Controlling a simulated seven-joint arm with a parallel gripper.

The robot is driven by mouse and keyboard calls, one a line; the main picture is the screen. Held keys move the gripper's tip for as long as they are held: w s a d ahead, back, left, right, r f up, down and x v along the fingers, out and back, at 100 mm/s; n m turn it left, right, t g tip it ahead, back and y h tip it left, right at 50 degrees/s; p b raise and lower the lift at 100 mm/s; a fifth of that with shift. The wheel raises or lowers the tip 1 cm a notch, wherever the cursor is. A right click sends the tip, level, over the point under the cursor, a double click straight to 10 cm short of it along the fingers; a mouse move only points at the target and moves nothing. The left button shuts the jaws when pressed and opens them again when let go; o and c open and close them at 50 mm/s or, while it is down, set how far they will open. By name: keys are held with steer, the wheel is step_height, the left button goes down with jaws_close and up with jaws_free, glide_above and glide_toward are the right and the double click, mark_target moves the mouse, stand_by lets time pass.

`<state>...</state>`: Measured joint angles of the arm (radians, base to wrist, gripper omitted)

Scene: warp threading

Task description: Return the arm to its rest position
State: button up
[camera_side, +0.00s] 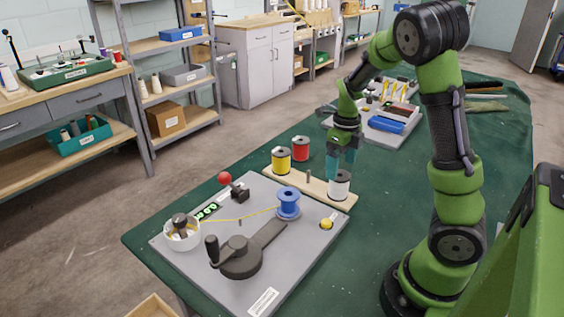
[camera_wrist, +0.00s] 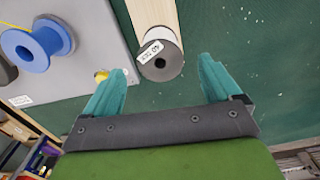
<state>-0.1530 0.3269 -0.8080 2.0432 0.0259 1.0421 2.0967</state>
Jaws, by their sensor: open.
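My gripper (camera_side: 343,165) is above the wooden strip (camera_side: 312,186), close to the white spool (camera_side: 340,185) at its right end. In the wrist view my gripper (camera_wrist: 158,90) has its two teal fingers wide apart, with nothing between them. My arm is bent forward over the green-covered table (camera_side: 400,190). The fingertips look close to the spool in the side view; I cannot tell whether they touch it.
Yellow (camera_side: 281,160) and red (camera_side: 301,148) spools stand nearby. A parts tray (camera_side: 380,135) lies behind.

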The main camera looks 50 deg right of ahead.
step_height(320, 180, up, 9)
steer(key=s+a+r+n+t, duration=0.2)
steer(key=a+n, duration=0.5)
steer(key=n, duration=0.4)
steer(key=s+a+r+n+t+y, duration=0.1)
steer(key=s+a+n+t, duration=0.1)
steer(key=a+n, duration=0.5)
steer(key=s+a+r+n+t+y, duration=0.1)
steer(key=a+n, duration=0.6)
steer(key=n, duration=0.7)
steer(key=shift+s+a+r+n+t, duration=0.35)
steer(key=shift+s+r+t, duration=0.45)
steer(key=shift+t, duration=0.3)
steer(key=shift+c, duration=0.4)
